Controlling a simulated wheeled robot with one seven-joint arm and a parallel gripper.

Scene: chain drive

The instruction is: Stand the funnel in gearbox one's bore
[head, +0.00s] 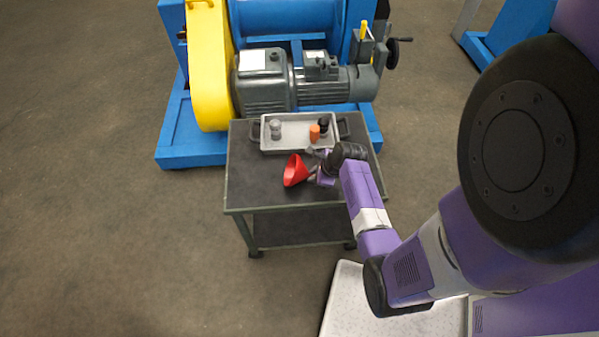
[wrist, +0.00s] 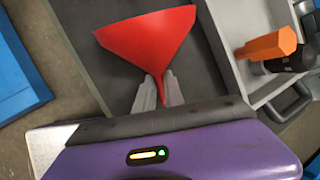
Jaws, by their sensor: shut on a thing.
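The red funnel (head: 295,170) is in my gripper (head: 314,169), above the dark top of the cart. In the wrist view the funnel (wrist: 148,42) shows its wide cone toward the far side, with its narrow stem between the two grey fingers of my gripper (wrist: 158,92). The gripper is shut on the stem. In the head view the funnel is tilted, its wide mouth facing left. The grey gearbox (head: 264,82) stands behind the cart on a blue frame, coupled to a grey motor. I cannot make out a bore on it, nor tell which gearbox is number one.
The cart (head: 245,190) carries a grey tray (head: 297,145) at its back. In it are a grey metal part (head: 276,129), an orange part (head: 314,133) and a black part (head: 323,126). A yellow guard (head: 208,65) stands left of the gearbox. The cart's front left is clear.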

